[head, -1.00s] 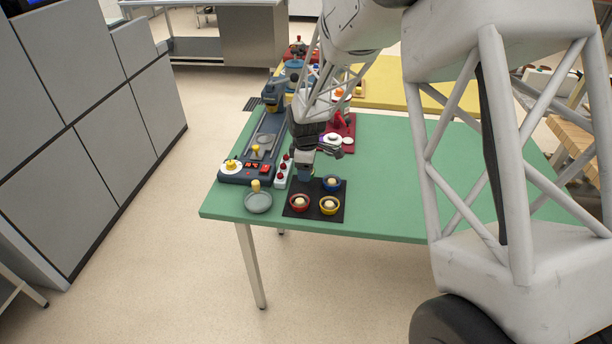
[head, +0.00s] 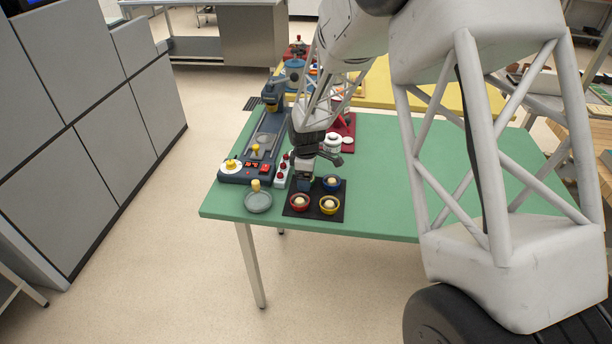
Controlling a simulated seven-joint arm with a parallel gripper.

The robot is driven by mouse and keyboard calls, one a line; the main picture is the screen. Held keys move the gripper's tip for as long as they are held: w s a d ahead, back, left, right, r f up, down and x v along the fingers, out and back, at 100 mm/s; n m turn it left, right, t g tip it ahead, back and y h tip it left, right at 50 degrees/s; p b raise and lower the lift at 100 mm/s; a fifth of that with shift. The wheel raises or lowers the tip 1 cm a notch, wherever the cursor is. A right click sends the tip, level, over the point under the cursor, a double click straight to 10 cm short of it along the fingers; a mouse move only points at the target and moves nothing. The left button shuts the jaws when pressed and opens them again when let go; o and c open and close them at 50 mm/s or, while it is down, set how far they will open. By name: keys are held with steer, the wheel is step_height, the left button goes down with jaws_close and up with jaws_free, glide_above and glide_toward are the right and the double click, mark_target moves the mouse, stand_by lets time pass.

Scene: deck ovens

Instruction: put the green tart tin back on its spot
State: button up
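A black mat (head: 311,215) lies near the front edge of the green table. A red tin (head: 299,203), a yellow tin (head: 329,205) and a blue tin (head: 332,184) stand on it, each with a pale filling. I cannot make out a green tart tin, nor whether anything is between my fingers. The fingers are too small and dark to tell open from shut.
A grey-green round dish (head: 258,203) with a yellow-topped piece stands left of the mat. Behind it is a dark machine (head: 245,176) with red buttons. A narrow pale holder with red knobs (head: 282,175) stands beside my gripper. The table right of the mat is clear.

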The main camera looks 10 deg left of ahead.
steer(key=shift+r, duration=0.15)
step_height(320, 180, up, 12)
stand_by(0.8)
steer(key=shift+r, duration=0.1)
stand_by(0.8)
